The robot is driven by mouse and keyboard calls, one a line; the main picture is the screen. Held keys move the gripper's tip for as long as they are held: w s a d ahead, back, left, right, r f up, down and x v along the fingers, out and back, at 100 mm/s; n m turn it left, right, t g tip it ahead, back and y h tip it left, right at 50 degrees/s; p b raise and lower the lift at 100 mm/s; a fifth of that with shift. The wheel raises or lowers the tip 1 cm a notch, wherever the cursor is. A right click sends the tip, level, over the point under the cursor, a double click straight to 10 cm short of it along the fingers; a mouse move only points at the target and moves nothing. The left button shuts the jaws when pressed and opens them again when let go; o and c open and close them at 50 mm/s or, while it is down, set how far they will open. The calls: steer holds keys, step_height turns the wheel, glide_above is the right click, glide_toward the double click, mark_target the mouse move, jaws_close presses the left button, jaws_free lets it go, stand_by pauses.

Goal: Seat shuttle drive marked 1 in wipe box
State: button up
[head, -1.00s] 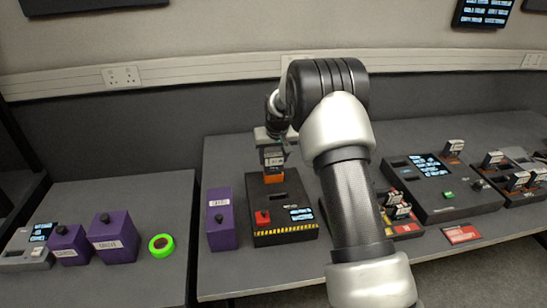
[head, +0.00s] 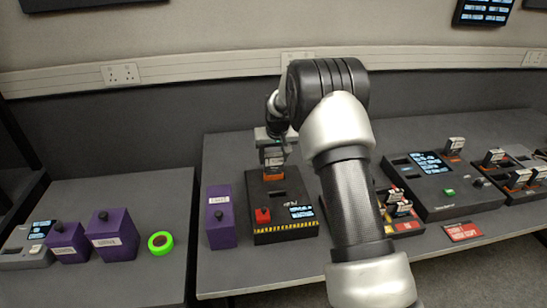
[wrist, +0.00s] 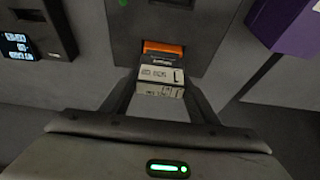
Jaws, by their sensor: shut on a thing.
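The wipe box (head: 288,225) is a black box with a red button, a lit screen and a yellow-black striped front edge. My gripper (head: 272,158) is over its back part, shut on a shuttle drive (head: 274,163) with a pale label and an orange end. In the wrist view my gripper (wrist: 160,100) grips the drive (wrist: 160,75) between its fingers; the label seems to end in a 1. The orange end (wrist: 163,47) is against the dark box face, apparently at or partly in an opening; the depth is unclear.
A purple box (head: 220,217) stands close on the left of the wipe box. More purple boxes (head: 113,235) and a green tape ring (head: 161,243) lie on the left table. A console (head: 440,185) and several other drives stand on the right, partly behind my arm.

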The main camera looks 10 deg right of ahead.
steer(key=shift+f+b, duration=0.45)
steer(key=shift+f, duration=0.15)
stand_by(0.3)
steer(key=o, duration=2.1)
steer(key=shift+r+p, duration=1.9)
steer(key=shift+r, duration=1.85)
